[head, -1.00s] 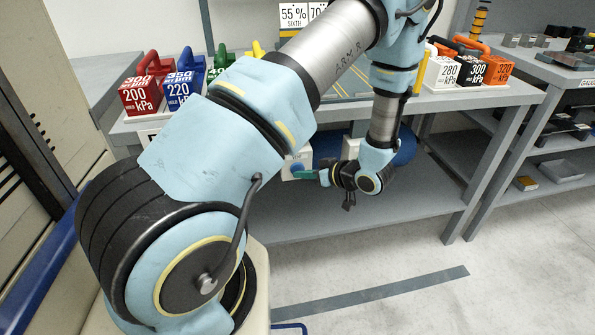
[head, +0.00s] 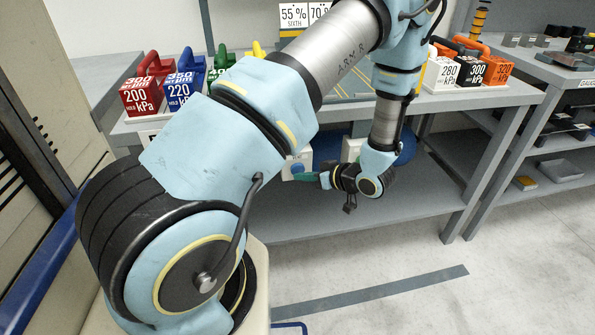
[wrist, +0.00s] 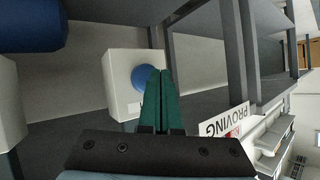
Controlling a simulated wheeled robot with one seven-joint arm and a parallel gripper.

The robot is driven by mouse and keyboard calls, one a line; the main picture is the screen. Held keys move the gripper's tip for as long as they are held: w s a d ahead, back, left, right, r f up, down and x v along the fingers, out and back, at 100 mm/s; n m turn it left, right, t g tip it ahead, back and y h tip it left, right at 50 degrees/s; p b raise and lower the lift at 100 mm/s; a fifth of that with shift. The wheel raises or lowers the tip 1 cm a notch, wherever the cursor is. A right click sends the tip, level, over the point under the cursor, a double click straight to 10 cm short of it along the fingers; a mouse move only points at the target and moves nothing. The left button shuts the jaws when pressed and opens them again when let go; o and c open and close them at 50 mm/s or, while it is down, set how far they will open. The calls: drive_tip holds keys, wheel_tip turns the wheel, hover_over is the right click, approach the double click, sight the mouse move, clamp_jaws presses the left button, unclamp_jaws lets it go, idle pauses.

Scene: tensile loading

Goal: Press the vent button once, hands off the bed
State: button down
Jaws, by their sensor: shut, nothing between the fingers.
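A blue round button (wrist: 146,77) sits on the face of a white box (wrist: 121,87) in the wrist view. In the head view the white box (head: 303,157) is below the bench top, with the blue button (head: 297,168) partly visible. My gripper (wrist: 161,72) has green fingers held together with nothing between them. Its fingertips overlap the right side of the button in the wrist view; I cannot tell whether they touch it. In the head view my gripper (head: 296,176) points left at the box. The bed (head: 348,88) on the bench top is mostly hidden behind my arm.
Red (head: 146,95) and blue (head: 181,90) labelled weights stand at the bench's left; white, black and orange ones (head: 497,70) stand at its right. A blue cylinder (wrist: 32,25) is near the box.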

drive_tip(key=shift+s, duration=0.1)
drive_tip(key=shift+s+d+p, duration=0.2)
drive_tip(key=shift+s+p, duration=0.2)
drive_tip(key=shift+s, duration=1.05)
drive_tip(key=shift+s+d+p, duration=0.2)
drive_tip(key=shift+s+p, duration=0.2)
drive_tip(key=shift+s, duration=1.05)
idle(0.6)
drive_tip(key=w+d+r+m+g+h+p, duration=0.2)
drive_tip(key=w+r+m+g+h, duration=0.1)
drive_tip(key=w+r+h, duration=0.75)
drive_tip(key=s+a+r+m+g+y+p, duration=0.1)
drive_tip(key=s+a+r+m+g, duration=0.3)
drive_tip(key=s+a+r, duration=1)
drive_tip(key=shift+s+a+m+p, duration=0.35)
drive_tip(key=shift+s+a, duration=0.25)
drive_tip(key=shift+a, duration=0.45)
drive_tip(key=shift+y, duration=0.25)
